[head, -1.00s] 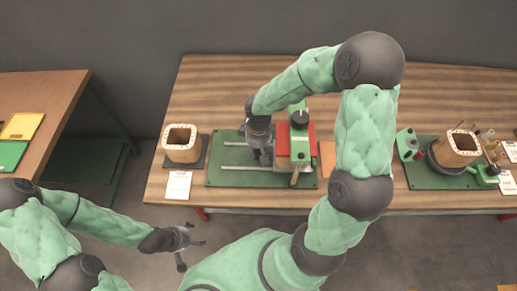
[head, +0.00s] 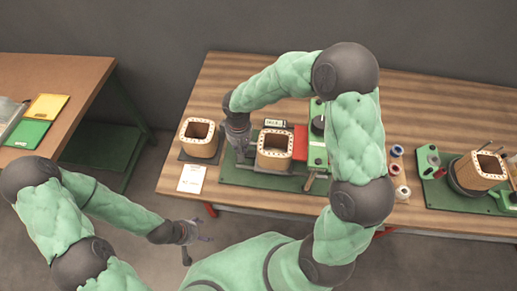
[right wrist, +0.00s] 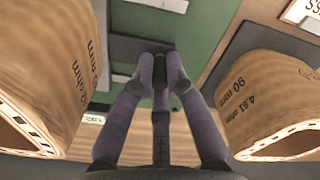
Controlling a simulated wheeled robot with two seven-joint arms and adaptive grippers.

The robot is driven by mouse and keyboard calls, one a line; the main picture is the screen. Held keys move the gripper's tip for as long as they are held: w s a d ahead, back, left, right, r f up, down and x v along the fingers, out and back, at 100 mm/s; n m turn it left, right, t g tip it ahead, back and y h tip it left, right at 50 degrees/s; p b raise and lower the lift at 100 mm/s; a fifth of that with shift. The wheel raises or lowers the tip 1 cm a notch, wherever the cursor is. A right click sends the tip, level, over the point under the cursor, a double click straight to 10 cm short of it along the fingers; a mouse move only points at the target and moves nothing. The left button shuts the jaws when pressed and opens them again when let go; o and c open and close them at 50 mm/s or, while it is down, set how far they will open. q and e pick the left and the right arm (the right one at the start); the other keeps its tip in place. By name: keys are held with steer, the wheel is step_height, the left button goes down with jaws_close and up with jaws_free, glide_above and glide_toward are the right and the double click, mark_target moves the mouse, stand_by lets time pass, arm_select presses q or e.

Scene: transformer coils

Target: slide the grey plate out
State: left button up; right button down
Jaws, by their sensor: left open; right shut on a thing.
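My right gripper (head: 240,150) reaches down at the left end of the green-based fixture (head: 290,184). In the right wrist view its fingers (right wrist: 160,75) are closed together on the edge of the dark grey plate (right wrist: 135,47). A tan coil (head: 275,152) stands upright in the fixture, just right of the gripper and left of the red part (head: 300,142). The grey plate is mostly hidden in the head view. My left gripper (head: 188,235) is open and empty, low in front of the table, apart from everything.
Another coil (head: 200,139) stands on a dark base close left of the gripper, with a white card (head: 192,178) in front. A second fixture with a coil (head: 478,169) is at far right. The wooden table's back is clear.

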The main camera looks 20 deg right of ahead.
steer(key=shift+w+a, duration=0.45)
steer(key=shift+a, duration=0.3)
steer(key=shift+w+a, duration=0.5)
steer(key=shift+a, duration=0.3)
steer(key=shift+w+a, duration=0.45)
steer(key=shift+a, duration=0.3)
steer(key=c, duration=1.2)
jaws_free()
steer(key=shift+c, duration=0.2)
step_height(320, 180, up, 12)
